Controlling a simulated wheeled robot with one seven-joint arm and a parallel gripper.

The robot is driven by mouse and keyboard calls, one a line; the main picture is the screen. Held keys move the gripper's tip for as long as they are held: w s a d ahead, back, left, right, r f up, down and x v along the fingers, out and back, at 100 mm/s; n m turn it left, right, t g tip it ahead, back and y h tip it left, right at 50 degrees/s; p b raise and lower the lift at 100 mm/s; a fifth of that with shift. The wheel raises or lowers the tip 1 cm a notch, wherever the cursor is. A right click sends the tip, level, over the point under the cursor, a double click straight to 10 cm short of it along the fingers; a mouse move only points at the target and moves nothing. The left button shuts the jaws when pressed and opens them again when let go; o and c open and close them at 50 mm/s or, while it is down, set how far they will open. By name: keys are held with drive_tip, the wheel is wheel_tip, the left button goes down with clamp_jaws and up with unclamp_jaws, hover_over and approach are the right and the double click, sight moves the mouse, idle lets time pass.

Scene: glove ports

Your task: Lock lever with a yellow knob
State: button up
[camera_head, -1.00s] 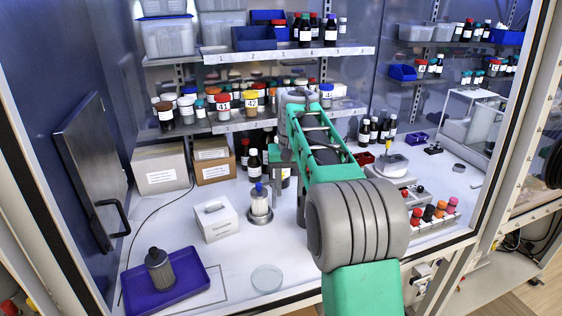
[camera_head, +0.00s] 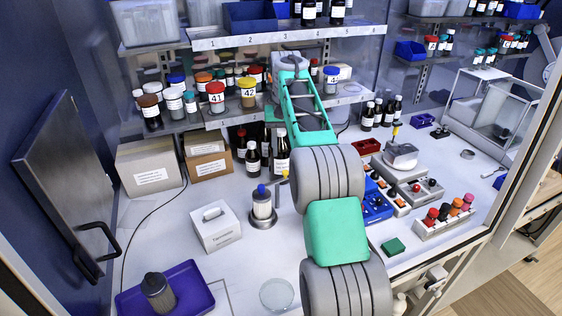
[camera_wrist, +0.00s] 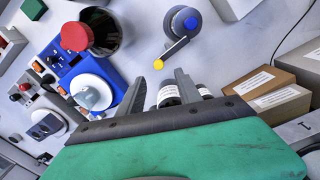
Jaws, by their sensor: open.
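The lever (camera_wrist: 176,53) is a thin dark arm that ends in a yellow knob (camera_wrist: 159,64) in the wrist view. It runs from a round grey fixture with a blue top (camera_wrist: 184,22). In the head view this fixture (camera_head: 262,204) stands on the white worktop left of my arm, with the yellow knob (camera_head: 285,174) at its upper right. My gripper (camera_wrist: 157,82) is open in the wrist view. Its fingers are apart, with the knob just beyond the gap between the tips. I see no contact. In the head view my arm hides most of the gripper.
A white box (camera_head: 215,226) stands left of the fixture. Shelves of bottles (camera_head: 215,98) are behind.

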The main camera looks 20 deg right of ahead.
sight(285, 171)
wheel_tip(285, 171, down, 8)
drive_tip(key=shift+s+d+r+p, duration=0.1)
drive_tip(key=shift+r+p, duration=0.15)
drive_tip(key=shift+p, duration=0.25)
drive_tip(key=shift+c, duration=0.2)
clamp_jaws()
